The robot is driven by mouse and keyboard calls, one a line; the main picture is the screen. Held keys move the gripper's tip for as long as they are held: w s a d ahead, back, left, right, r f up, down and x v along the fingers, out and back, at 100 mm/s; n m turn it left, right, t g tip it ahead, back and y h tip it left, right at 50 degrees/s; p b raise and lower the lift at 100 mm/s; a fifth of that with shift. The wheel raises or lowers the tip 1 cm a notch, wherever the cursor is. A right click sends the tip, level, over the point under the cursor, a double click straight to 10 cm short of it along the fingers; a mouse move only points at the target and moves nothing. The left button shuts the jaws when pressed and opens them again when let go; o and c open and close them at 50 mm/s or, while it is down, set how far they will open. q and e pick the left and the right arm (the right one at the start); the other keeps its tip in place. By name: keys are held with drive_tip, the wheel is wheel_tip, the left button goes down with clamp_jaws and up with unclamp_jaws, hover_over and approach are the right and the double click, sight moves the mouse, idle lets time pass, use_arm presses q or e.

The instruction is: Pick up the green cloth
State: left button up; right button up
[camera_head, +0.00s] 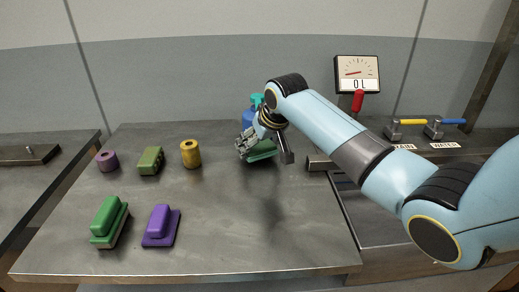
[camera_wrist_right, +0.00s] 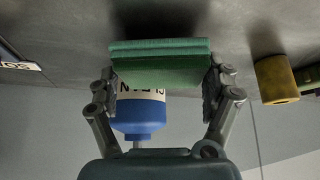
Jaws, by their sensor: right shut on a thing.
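The green cloth (camera_wrist_right: 160,64) is a folded green block between the two fingers of my right gripper (camera_wrist_right: 160,85) in the right wrist view. The fingers are shut on its two sides. In the head view the green cloth (camera_head: 262,152) shows partly below my right gripper (camera_head: 262,148), near the back of the table. A dark shadow lies on the table in front of it. I cannot tell how far it is above the table. My left gripper is not in view.
A blue bottle (camera_wrist_right: 137,115) stands behind the cloth. On the table (camera_head: 270,240) are a yellow cylinder (camera_head: 191,153), a purple cylinder (camera_head: 107,160), a green sponge (camera_head: 150,160), a green brush (camera_head: 108,222) and a purple brush (camera_head: 161,225). The front middle is clear.

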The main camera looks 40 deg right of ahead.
sight(263, 146)
drive_tip(key=r, duration=0.1)
drive_tip(key=s+r, duration=0.1)
drive_tip(key=r, duration=0.1)
drive_tip(key=shift+d, duration=0.15)
drive_tip(key=s+d+r, duration=0.2)
drive_tip(key=s+r, duration=0.4)
drive_tip(key=s, duration=0.4)
drive_tip(key=shift+s+d+r+p, duration=0.15)
drive_tip(key=shift+s+d+p, duration=0.05)
drive_tip(key=shift+d+p, duration=0.15)
drive_tip(key=o, duration=0.7)
drive_tip(key=c, duration=0.4)
drive_tip(key=shift+c, duration=0.4)
